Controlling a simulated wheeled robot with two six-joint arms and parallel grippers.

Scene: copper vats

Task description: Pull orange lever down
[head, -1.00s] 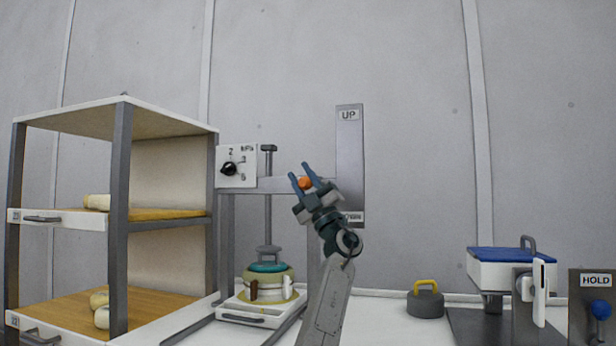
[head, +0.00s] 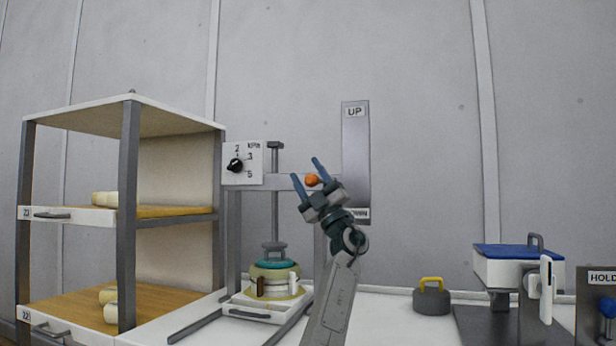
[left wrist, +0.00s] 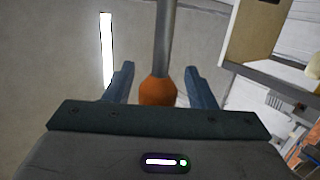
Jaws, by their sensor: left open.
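The orange lever knob (head: 311,180) shows between the fingers of my open left gripper (head: 308,178) in the head view. In the left wrist view the orange knob (left wrist: 157,91) sits at the end of a grey rod (left wrist: 164,40), between the two spread fingers (left wrist: 158,88). The fingers are apart from the knob on both sides. A tall grey plate (head: 355,150) marked UP at its top stands behind; the label at its bottom is partly hidden by my gripper. My right gripper is not in view.
A press with a cheese mould (head: 275,280) and a dial (head: 236,165) stands left of the plate. A shelf rack (head: 128,200) stands further left. A grey weight with a yellow handle (head: 431,298) and a blue-topped device (head: 515,252) are at right.

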